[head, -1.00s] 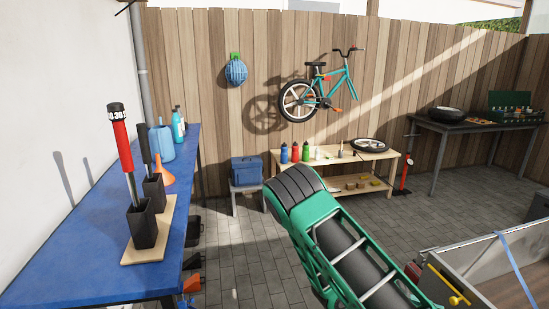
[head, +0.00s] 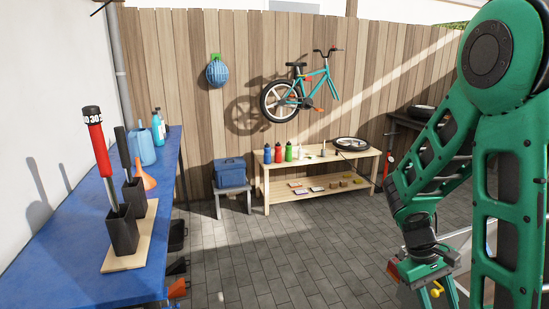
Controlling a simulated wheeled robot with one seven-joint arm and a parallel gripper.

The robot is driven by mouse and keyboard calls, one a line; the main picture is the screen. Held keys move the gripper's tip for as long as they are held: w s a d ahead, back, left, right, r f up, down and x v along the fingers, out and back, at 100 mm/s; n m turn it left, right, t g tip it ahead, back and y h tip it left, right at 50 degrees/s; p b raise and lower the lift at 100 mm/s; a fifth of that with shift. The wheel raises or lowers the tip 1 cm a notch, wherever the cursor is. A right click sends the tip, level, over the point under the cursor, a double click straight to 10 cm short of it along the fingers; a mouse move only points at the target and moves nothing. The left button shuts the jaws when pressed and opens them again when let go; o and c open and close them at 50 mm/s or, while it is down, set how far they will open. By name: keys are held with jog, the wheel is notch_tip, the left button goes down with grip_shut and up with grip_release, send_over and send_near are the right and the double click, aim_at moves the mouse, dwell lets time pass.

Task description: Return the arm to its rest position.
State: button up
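My green arm is folded at the right side of the head view. Its upper link rises along the right edge, and the forearm slopes down and left from a large round joint. My gripper (head: 438,296) hangs at the lower right, pointing down. Its two green fingers look apart, with a small yellow part behind showing between them. I see nothing held. The lowest part of the fingers is near the frame's bottom edge.
A blue-topped workbench (head: 52,262) runs along the left wall with tools in black holders. A low wooden shelf (head: 262,187) and a blue box (head: 229,172) on a stool stand at the fence. The paved floor (head: 250,255) between is clear. My arm hides much of the right side.

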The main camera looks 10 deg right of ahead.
jog(key=s+a+r+m+t+y, duration=0.2)
jog(key=s+r+m, duration=0.1)
jog(key=s+r, duration=0.2)
jog(key=s+a+r+m+t+y, duration=0.1)
jog(key=s+a+r+m+t, duration=0.1)
jog(key=s+r, duration=0.3)
jog(key=shift+a+r+m+y, duration=0.4)
jog(key=shift+a+r, duration=0.1)
jog(key=shift+r, duration=0.35)
jog(key=shift+w, duration=0.15)
jog(key=shift+w+f, duration=0.25)
jog(key=shift+w, duration=0.25)
jog(key=shift+c, duration=1.1)
